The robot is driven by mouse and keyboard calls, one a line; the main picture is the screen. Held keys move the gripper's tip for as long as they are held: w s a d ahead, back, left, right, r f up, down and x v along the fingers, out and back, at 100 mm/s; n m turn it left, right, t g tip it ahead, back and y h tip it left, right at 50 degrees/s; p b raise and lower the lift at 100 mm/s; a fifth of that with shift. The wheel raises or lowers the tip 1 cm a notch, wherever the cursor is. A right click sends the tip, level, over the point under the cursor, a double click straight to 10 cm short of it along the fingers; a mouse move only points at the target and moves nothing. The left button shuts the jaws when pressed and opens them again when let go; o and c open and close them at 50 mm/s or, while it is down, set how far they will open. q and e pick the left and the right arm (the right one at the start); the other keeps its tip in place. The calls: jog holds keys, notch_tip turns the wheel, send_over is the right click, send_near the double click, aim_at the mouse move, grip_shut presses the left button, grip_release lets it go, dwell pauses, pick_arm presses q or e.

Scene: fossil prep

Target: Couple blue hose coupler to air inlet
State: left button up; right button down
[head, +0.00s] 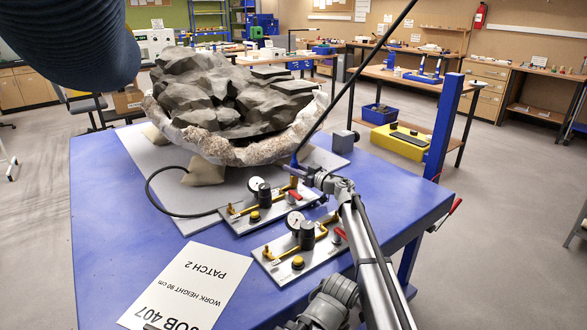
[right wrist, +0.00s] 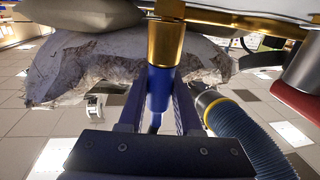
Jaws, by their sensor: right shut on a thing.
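My right gripper (head: 312,178) is shut on the blue hose coupler (right wrist: 158,92), which shows between its fingers in the right wrist view. In the head view the coupler (head: 297,163) stands at the right end of the rear valve panel (head: 240,224), with a thin dark hose (head: 350,83) rising from it. In the right wrist view the coupler's end meets the brass air inlet (right wrist: 165,40) in line; I cannot tell whether it is seated. In the head view the gripper partly hides the inlet. My left gripper is not in view.
A front valve panel (head: 287,272) with gauge and red lever stands close by. A fossil block (head: 225,105) in a plaster jacket lies behind. A paper sign (head: 190,287) lies on the blue table (head: 110,215). A thick ribbed blue hose (head: 70,40) hangs at upper left.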

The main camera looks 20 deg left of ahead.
jog(key=c, duration=0.5)
grip_release()
